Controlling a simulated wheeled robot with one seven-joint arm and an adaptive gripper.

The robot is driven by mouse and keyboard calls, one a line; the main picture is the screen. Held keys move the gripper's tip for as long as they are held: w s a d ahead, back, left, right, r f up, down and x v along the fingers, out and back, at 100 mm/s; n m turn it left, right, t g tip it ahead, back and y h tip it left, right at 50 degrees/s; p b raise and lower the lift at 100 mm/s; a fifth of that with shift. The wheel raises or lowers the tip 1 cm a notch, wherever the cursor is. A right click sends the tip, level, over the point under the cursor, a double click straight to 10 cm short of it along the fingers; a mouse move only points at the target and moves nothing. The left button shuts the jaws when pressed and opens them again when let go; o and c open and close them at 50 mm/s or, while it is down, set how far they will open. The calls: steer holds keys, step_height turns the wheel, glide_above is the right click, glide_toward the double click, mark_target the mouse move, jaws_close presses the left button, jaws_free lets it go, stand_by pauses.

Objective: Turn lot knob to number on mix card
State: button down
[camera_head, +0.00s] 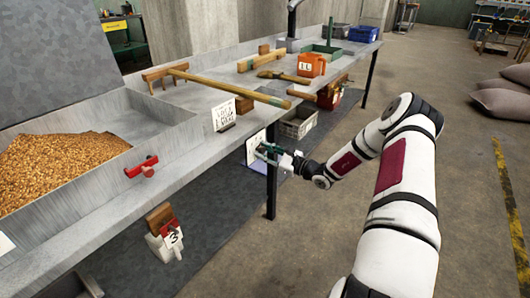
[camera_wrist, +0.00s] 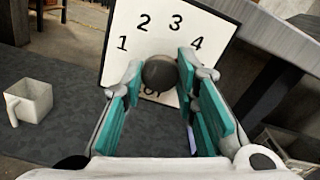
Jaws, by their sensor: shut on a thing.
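The lot knob (camera_wrist: 160,72) is a dark round knob on a white dial plate (camera_wrist: 118,62), which carries the numbers 1, 2, 3 and 4 in an arc above it. Lettering below the knob is partly hidden. In the head view the plate (camera_head: 252,150) hangs at the bench's front edge. My gripper (camera_head: 266,151) reaches it from the right; in the wrist view its teal-padded fingers (camera_wrist: 160,84) are closed on both sides of the knob. No pointer mark on the knob can be made out. A white lettered card (camera_head: 223,115) stands on the bench, its text too small to read surely.
The metal bench (camera_head: 195,145) holds a grain bin (camera_head: 165,132), a wooden rake (camera_head: 235,87) and an orange 1 L jug (camera_head: 311,65). A white container marked 3 (camera_head: 165,243) is below the front edge. The floor to the right is mostly open; sacks (camera_head: 503,100) lie there.

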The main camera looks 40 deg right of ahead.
steer(key=n, duration=0.6)
steer(key=shift+n, duration=0.3)
steer(key=n, duration=0.5)
steer(key=shift+b, duration=0.4)
steer(key=c, duration=1.3)
jaws_free()
steer(key=v, duration=1.2)
steer(key=shift+r, duration=0.1)
